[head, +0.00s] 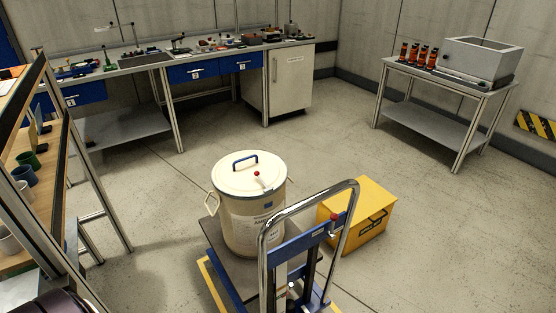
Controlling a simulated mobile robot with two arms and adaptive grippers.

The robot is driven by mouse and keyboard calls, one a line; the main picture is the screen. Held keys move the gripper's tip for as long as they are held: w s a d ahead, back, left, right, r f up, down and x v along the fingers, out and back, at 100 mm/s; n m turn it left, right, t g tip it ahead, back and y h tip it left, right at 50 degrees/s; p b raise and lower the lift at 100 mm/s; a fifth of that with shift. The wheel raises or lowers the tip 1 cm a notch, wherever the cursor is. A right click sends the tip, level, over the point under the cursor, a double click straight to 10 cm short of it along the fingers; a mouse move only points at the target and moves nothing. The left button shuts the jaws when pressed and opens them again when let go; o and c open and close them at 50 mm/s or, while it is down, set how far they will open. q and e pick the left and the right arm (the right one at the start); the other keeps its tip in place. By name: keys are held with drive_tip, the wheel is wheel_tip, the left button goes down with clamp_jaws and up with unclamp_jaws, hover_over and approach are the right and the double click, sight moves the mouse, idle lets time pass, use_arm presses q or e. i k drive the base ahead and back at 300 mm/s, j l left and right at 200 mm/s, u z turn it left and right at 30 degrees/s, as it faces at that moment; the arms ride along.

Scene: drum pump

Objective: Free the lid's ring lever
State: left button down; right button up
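A cream drum (250,220) stands upright on the dark platform of a blue lift trolley. Its round lid (235,178) is on top and carries a blue handle. A small lever with a red knob (257,175) shows at the lid's front right; it looks like the ring lever, but whether it is latched cannot be told. A side handle (212,205) sits at the drum's left. Neither of my grippers shows in the head view.
The trolley's chrome push bar (309,205) rises in front of the drum on the right. A yellow box (368,218) stands right of it. A workbench (145,64) lines the back wall, a shelf rack (75,145) stands left, and a side table (445,78) stands right. Open floor lies between.

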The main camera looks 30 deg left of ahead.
sight(256, 173)
drive_tip(key=u, duration=1.15)
drive_tip(key=l+u, duration=0.1)
drive_tip(key=i+l, duration=0.05)
